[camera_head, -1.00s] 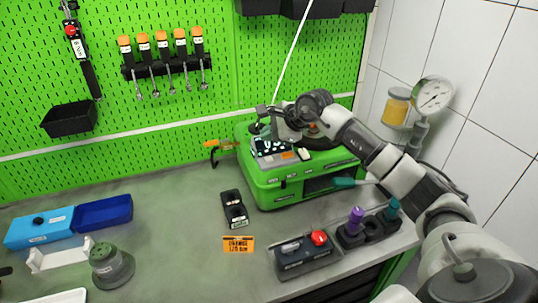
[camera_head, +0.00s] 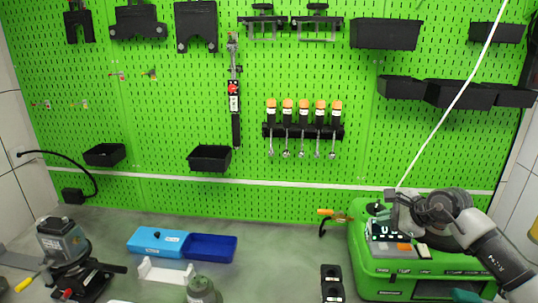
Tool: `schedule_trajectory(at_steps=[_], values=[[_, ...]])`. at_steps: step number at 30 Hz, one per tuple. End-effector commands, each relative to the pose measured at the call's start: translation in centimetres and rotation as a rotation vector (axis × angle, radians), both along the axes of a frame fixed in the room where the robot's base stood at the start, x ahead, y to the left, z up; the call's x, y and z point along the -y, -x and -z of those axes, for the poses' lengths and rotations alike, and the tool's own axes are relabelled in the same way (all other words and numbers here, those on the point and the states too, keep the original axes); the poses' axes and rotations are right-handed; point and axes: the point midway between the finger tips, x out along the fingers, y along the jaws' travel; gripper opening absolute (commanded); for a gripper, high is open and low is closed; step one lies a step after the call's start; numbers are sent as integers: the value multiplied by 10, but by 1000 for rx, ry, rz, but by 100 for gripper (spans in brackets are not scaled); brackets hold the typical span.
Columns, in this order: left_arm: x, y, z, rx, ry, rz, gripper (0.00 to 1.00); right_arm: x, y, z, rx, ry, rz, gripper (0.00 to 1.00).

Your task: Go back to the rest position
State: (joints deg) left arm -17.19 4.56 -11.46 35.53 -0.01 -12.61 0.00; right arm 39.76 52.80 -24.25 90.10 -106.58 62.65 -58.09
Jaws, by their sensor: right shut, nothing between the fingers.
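My right arm comes in from the right edge. My right gripper (camera_head: 391,198) is shut and empty, just above the top of the green test unit (camera_head: 405,287). I cannot tell whether it touches the unit. The unit's lit panel (camera_head: 387,230) shows just below the gripper. Part of the unit's top is hidden behind my right arm. My left gripper is not in view.
A black two-slot holder (camera_head: 332,283) stands left of the unit. A blue box (camera_head: 209,248), a grey-green cylindrical part (camera_head: 203,291) and a pump fixture (camera_head: 64,243) stand farther left. A green pegboard (camera_head: 300,60) with tools and black bins rises behind.

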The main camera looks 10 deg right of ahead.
Motion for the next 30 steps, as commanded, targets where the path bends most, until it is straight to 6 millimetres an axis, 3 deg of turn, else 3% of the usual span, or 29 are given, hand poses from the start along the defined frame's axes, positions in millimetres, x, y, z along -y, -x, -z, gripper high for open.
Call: schedule_trajectory(at_steps=[2, 6, 10, 14, 17, 21, 23, 24, 27, 30], values=[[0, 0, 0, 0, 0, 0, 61, -33, 2, 7, 27, -135, -20, 0], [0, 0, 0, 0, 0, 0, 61, -114, 19, 4, 75, -625, -8, 0], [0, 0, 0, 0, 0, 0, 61, -156, 43, -12, 50, -1190, 120, 0], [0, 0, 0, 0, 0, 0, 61, -154, 65, -14, -40, -1737, 368, 0], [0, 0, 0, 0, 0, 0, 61, -137, 84, 5, -131, -2120, 646, 0], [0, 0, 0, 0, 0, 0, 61, -112, 124, 62, -270, -2559, 1169, 0], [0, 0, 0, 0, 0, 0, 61, -106, 149, 91, -321, -2693, 1435, 0], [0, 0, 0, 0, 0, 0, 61, -105, 167, 109, 333, 2636, -1543, 0], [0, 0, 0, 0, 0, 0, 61, -109, 209, 145, 313, 2257, -1609, 0], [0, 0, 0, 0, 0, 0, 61, -116, 245, 168, 287, 1985, -1649, 0]])
